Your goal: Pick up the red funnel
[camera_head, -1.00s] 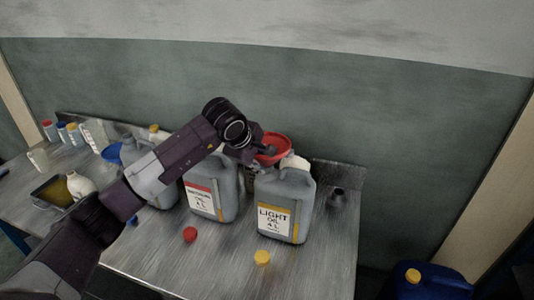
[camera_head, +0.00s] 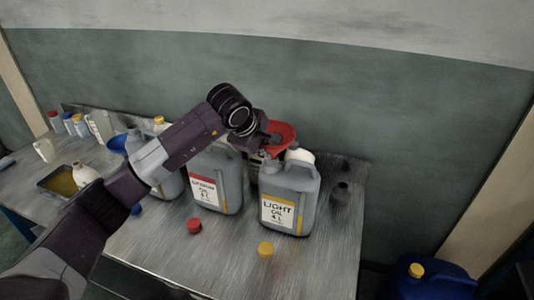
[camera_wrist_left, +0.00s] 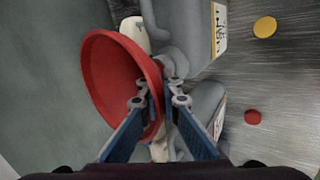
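My left gripper (camera_head: 268,148) is at the funnel's rim. In the wrist view its two fingers (camera_wrist_left: 160,93) are on either side of the funnel wall, one inside the bowl and one outside, closed on it. The funnel's spout is hidden. My right gripper is not in view.
Grey jugs, one with a red label (camera_head: 205,192) and the LIGHT OIL jug (camera_head: 290,210), stand close in front of the gripper. A red cap (camera_head: 194,226) and a yellow cap (camera_head: 265,249) lie on the table. A small dark piece (camera_head: 341,191) stands at right.

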